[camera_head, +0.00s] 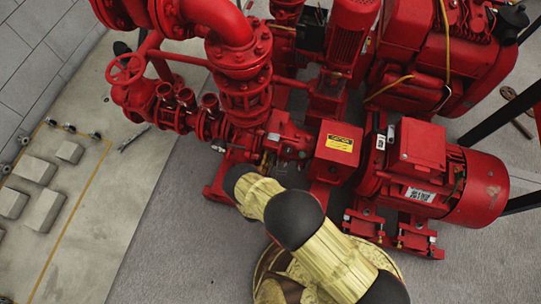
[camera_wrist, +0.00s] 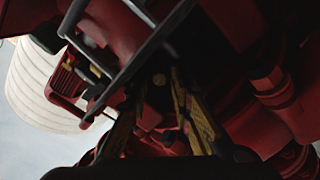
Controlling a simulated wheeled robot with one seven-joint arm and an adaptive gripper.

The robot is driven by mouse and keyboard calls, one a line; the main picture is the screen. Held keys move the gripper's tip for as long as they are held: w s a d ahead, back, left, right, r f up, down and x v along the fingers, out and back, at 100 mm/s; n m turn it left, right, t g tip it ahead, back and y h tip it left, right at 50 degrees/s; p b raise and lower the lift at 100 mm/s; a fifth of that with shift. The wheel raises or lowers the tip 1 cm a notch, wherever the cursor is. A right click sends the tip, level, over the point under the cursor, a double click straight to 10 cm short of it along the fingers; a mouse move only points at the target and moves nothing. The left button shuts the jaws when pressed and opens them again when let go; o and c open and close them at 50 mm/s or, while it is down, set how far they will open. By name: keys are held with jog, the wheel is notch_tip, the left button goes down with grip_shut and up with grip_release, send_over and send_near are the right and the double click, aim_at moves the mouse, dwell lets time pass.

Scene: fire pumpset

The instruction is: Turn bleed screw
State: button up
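In the wrist view a small round brass-coloured screw head (camera_wrist: 158,80), which looks like the bleed screw, sits on the dark red pump body. My gripper (camera_wrist: 155,88) reaches up from the bottom of this view with its two fingers apart. The screw head shows between the fingertips, and no contact is visible. The picture is dark, so the gap in depth is hard to judge. In the head view my arm covers most of the gripper and the screw, beside the red pump casing (camera_head: 285,138).
In the wrist view a grey metal bar frame (camera_wrist: 140,58) crosses close by on the upper left. Red pipework (camera_wrist: 275,90) stands close on the right. In the head view a red motor (camera_head: 478,187) lies right of my arm, and bare floor (camera_head: 160,215) lies left.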

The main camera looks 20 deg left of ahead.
jog(key=shift+c, duration=1.2)
grip_shut()
jog(key=shift+n, duration=0.3)
jog(key=n, duration=1.3)
jog(key=shift+f, duration=0.1)
